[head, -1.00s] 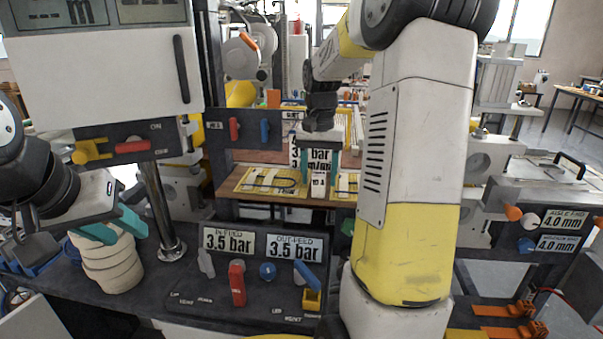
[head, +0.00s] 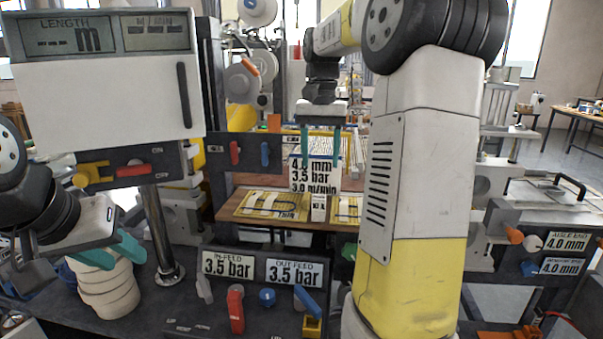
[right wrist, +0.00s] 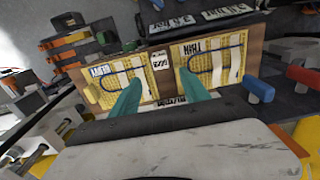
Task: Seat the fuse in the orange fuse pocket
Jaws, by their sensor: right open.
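I cannot pick out the fuse with certainty. Orange parts (head: 512,333) show at the lower right edge of the head view, cut off; I cannot tell whether they include the fuse pocket. My right gripper (head: 321,158) is open, its teal fingers apart above the brown board, in front of a parameter sign.
The brown board (head: 230,212) carries yellow mats (head: 262,204) with white strips. A front panel has pressure signs (head: 228,265) and a red lever (head: 236,308). A post (head: 160,230) under the display box stands between my left gripper and the board.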

